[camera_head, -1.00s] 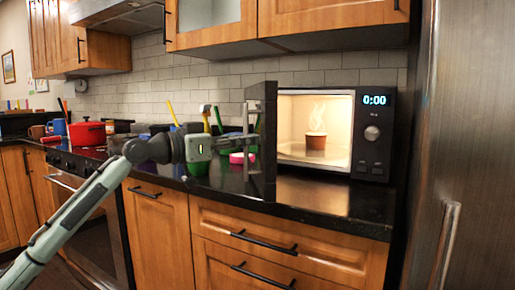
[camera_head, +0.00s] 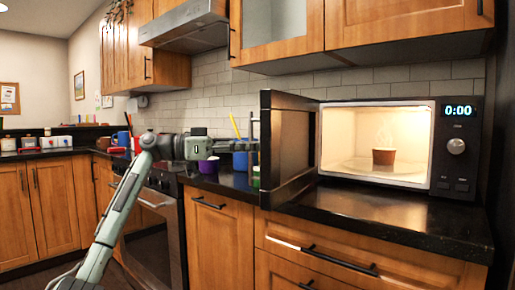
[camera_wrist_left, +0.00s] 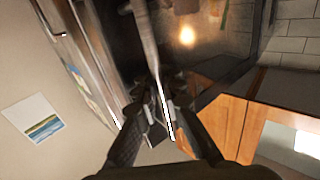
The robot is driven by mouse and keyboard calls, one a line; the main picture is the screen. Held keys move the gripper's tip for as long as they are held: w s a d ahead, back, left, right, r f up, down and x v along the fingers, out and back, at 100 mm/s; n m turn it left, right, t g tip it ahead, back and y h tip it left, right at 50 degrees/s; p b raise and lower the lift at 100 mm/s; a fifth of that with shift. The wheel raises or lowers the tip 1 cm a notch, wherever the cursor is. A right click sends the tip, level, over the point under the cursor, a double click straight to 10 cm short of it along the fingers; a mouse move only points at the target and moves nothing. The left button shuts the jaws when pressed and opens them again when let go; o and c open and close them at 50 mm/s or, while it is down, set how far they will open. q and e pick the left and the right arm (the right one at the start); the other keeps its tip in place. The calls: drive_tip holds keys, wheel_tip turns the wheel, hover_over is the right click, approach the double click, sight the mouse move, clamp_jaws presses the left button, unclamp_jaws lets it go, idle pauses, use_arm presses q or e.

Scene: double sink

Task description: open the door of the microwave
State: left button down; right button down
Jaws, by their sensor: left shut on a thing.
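The microwave (camera_head: 408,193) stands on the dark counter at the right of the head view, its lit inside showing. Its dark door (camera_head: 290,143) stands wide open, hinged at the left and swung out toward me. My left gripper (camera_head: 246,145) is at the outer side of the door, shut on the door handle. In the left wrist view the metal bar of the handle (camera_wrist_left: 147,45) runs between the fingers of the left gripper (camera_wrist_left: 160,132). My right gripper is in neither view.
A purple cup (camera_head: 208,166) and a blue container (camera_head: 240,160) stand on the counter behind my left gripper. An oven (camera_head: 152,225) is below left. The counter (camera_head: 400,213) before the microwave is clear. Cabinets (camera_head: 405,25) hang above.

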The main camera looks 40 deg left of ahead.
use_arm(q)
drive_tip(key=shift+f, duration=0.15)
drive_tip(key=c, duration=1.6)
unclamp_jaws()
drive_tip(key=shift+s, duration=0.1)
drive_tip(key=shift+a, duration=0.1)
drive_tip(key=v, duration=1.2)
